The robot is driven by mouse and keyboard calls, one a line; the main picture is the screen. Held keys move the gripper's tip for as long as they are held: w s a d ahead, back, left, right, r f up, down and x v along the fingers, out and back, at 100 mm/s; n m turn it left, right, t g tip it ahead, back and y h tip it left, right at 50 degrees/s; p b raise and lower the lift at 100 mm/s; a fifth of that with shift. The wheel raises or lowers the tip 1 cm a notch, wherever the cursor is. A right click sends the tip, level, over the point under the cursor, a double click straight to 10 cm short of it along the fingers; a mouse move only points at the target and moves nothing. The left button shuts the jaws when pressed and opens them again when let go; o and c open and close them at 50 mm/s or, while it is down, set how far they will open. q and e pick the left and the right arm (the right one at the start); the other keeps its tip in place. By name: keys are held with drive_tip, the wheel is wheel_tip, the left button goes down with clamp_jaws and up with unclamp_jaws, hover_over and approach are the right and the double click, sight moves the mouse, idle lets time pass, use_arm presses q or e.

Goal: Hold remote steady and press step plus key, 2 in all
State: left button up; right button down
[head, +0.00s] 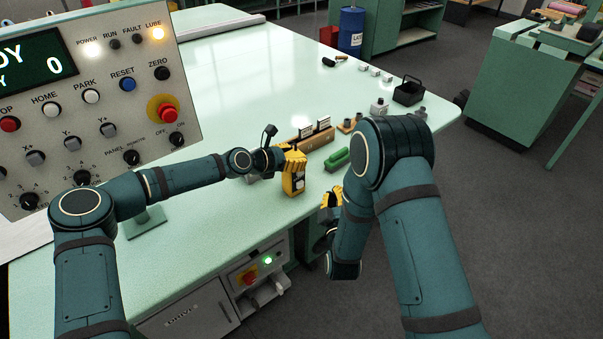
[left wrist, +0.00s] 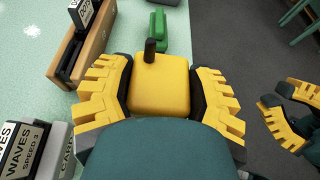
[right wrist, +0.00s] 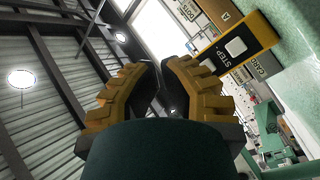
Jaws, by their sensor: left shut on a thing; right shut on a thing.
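The yellow remote (head: 290,186) stands upright at the table's front edge. In the left wrist view its yellow top (left wrist: 160,90) with a black stub is between the fingers of my left gripper (head: 290,155), which is shut on it. In the right wrist view the remote's dark face (right wrist: 225,55) carries a STEP label and a pale square step key (right wrist: 236,47). My right gripper (head: 331,203) is beside the remote, past the table edge. Its fingertips (right wrist: 160,75) are brought nearly together, apart from the key, and I see nothing between them.
A wooden card rack (head: 307,142) and a green block (head: 337,160) lie on the table behind the remote. A black basket (head: 409,91) stands further back. The control panel (head: 90,100) rises at left. The table's left middle is clear.

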drive_tip(key=shift+a, duration=0.1)
drive_tip(key=w+a, duration=0.5)
drive_tip(key=w, duration=0.2)
idle(0.4)
drive_tip(key=shift+w, duration=0.1)
idle(1.4)
drive_tip(key=shift+w+a, duration=0.25)
drive_tip(key=shift+w, duration=0.05)
drive_tip(key=shift+w+a, duration=0.35)
drive_tip(key=shift+w, duration=0.05)
idle(0.9)
drive_tip(key=shift+s+d, duration=0.1)
idle(0.4)
drive_tip(key=shift+s+d, duration=0.45)
drive_tip(key=shift+s, duration=0.25)
drive_tip(key=shift+s+d, duration=0.75)
drive_tip(key=shift+s, duration=0.25)
drive_tip(key=shift+s+d, duration=0.75)
drive_tip(key=shift+s, duration=0.25)
